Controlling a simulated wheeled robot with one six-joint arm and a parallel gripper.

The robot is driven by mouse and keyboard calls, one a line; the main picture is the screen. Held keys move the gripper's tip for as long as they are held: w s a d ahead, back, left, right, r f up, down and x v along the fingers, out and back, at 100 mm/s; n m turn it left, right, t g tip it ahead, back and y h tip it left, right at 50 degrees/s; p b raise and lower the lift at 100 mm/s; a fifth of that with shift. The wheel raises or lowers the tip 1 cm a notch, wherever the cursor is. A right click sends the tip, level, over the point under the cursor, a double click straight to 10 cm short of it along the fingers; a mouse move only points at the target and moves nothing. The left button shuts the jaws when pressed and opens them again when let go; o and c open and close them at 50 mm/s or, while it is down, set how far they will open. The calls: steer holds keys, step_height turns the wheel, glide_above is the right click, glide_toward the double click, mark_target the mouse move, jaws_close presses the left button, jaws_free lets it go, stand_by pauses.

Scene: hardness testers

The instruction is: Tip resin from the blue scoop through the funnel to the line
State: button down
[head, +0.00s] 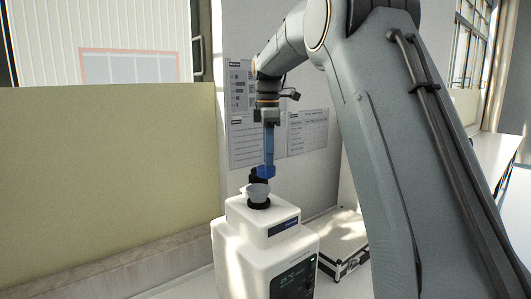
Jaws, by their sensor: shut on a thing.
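My gripper (269,121) is shut on the upper end of the blue scoop (268,148). The scoop hangs down from it with its handle near upright and its bowl (265,171) at the lower end. The bowl is just above a pale funnel (258,192), with a small gap in the picture. The funnel sits in a black collar on top of a white tester (268,231). Any resin in the scoop, and the line, are too small or hidden to see.
A black part (256,177) stands behind the funnel. A dark-edged case (346,262) lies right of the tester. A yellowish panel (110,180) stands at the left, and notices (308,133) hang on the wall behind. My arm covers much of the right side.

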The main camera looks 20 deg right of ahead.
mark_target(266, 177)
steer(key=shift+s+a+f+t+h, duration=0.35)
steer(key=shift+a+f+h, duration=0.25)
steer(key=shift+h, duration=0.3)
steer(key=shift+a+f+t+h+b, duration=0.15)
steer(key=shift+f+t+h+b, duration=0.25)
steer(key=shift+b, duration=0.5)
steer(key=shift+s+a+f+h+b, duration=0.15)
steer(key=shift+h+b, duration=0.25)
steer(key=shift+b, duration=0.7)
steer(key=shift+s+a+f+t+h, duration=0.15)
steer(key=shift+a+t+h, duration=0.25)
steer(key=shift+h, duration=0.6)
steer(key=shift+s+a+f+t+h+b, duration=0.25)
steer(key=shift+a+f+t+h+b, duration=0.35)
steer(key=shift+h, duration=0.8)
stand_by(2.7)
